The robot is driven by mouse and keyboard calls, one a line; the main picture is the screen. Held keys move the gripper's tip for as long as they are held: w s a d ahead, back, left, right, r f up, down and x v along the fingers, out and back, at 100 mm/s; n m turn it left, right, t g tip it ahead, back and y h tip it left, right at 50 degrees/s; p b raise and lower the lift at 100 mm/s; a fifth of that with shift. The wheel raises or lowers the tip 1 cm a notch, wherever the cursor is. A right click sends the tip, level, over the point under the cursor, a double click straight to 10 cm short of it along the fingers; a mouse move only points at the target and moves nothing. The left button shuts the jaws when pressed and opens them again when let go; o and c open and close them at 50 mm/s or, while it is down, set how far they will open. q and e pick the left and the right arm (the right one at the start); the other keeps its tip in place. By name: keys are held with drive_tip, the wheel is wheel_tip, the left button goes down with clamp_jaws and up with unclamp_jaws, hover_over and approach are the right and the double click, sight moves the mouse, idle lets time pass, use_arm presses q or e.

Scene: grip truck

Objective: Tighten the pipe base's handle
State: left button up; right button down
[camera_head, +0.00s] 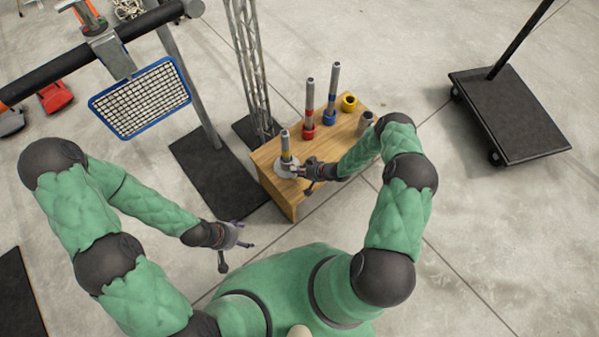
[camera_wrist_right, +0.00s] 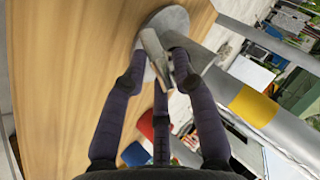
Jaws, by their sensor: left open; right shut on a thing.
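The pipe base (camera_head: 285,171) is a grey disc with a socket near the front left of the wooden table; a grey pipe (camera_head: 285,141) with a yellow band stands in it. In the right wrist view the base (camera_wrist_right: 176,18) and the yellow-banded pipe (camera_wrist_right: 225,88) show close up. My right gripper (camera_head: 304,170) is beside the base. Its fingers (camera_wrist_right: 158,62) are shut on the base's grey handle (camera_wrist_right: 153,48), which is partly hidden by them. My left gripper (camera_head: 243,238) is open and empty, away from the table, to its lower left.
The wooden table (camera_head: 265,157) also bears a red-based pipe (camera_head: 309,110), a blue-based pipe (camera_head: 332,95), a yellow collar (camera_head: 348,102) and a grey piece (camera_head: 366,119). A truss post (camera_head: 247,60) and a stand with a mesh panel (camera_head: 143,95) are at the left. A black wheeled platform (camera_head: 515,115) stands at the right.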

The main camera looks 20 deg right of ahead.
drive_tip(key=y, duration=0.1)
drive_tip(key=m+y, duration=0.1)
drive_tip(key=y, duration=0.1)
drive_tip(key=m+y, duration=0.1)
drive_tip(key=shift+w+d+f+g+y, duration=0.1)
drive_tip(key=shift+w+f+g+y, duration=0.1)
drive_tip(key=shift+f+g+y, duration=0.15)
drive_tip(key=shift+w+d+m+y, duration=0.15)
drive_tip(key=shift+m+y, duration=0.75)
drive_tip(key=shift+y, duration=0.15)
drive_tip(key=shift+w+d+y, duration=0.1)
drive_tip(key=shift+d+y, duration=0.05)
drive_tip(key=shift+y, duration=0.15)
drive_tip(key=c, duration=1.1)
unclamp_jaws()
drive_tip(key=shift+f, duration=0.15)
